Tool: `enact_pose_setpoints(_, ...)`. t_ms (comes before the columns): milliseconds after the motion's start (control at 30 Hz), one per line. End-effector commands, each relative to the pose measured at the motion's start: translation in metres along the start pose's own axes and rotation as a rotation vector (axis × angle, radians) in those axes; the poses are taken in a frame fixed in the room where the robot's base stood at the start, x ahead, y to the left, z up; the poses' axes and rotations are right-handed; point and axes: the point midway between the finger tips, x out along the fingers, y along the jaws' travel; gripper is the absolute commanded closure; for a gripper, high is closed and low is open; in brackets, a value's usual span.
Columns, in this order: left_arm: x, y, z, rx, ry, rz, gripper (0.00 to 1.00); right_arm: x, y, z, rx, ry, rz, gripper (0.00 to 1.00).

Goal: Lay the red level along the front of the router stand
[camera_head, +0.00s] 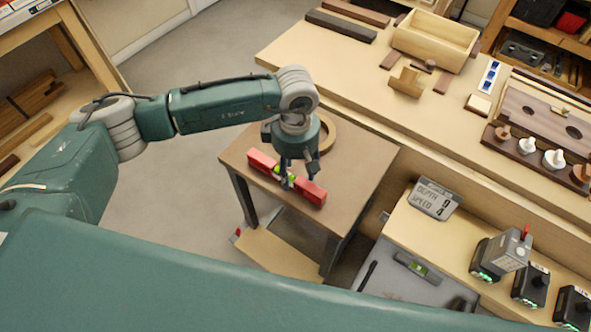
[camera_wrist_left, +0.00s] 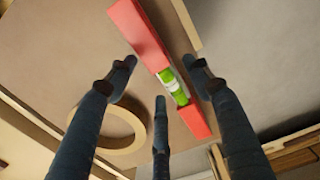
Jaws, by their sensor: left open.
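The red level (camera_head: 308,190) with a green vial section lies on a small brown-topped table (camera_head: 360,165). It also shows in the left wrist view (camera_wrist_left: 140,35), running diagonally across the top middle. My left gripper (camera_head: 298,170) points down over the middle of the level, with its fingers spread. In the left wrist view its fingers (camera_wrist_left: 160,78) stand apart, and the level is not clamped between them. I cannot tell if a finger touches it. No item is clearly identifiable as the router stand. My right gripper is out of view.
A wooden ring (camera_head: 331,131) lies on the small table behind my gripper; it also shows in the left wrist view (camera_wrist_left: 107,148). A long bench (camera_head: 440,115) holds a wooden box (camera_head: 435,38) and a holed board (camera_head: 530,110). A lower bench at right holds a depth-speed sign (camera_head: 435,198) and batteries.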

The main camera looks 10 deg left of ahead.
Motion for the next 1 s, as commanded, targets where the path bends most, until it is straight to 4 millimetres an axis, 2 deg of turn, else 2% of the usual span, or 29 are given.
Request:
enact_pose_setpoints(167, -0.029, 0.003, -0.001, 0.002, 0.001, 0.009, 0.49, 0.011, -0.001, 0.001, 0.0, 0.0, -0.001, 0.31)
enact_pose_setpoints(400, -0.08, 0.002, 0.0, 0.001, 0.001, 0.008, 0.49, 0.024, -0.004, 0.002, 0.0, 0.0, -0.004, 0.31)
enact_pose_setpoints(533, -0.101, 0.002, 0.0, 0.001, 0.001, 0.007, 0.49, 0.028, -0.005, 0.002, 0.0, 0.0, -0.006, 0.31)
enact_pose_setpoints(733, -0.116, 0.001, 0.0, 0.001, 0.0, 0.003, 0.49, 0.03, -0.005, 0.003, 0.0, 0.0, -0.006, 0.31)
enact_pose_setpoints(1000, -0.118, 0.0, 0.0, 0.001, 0.0, 0.002, 0.49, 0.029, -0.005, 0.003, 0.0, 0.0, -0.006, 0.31)
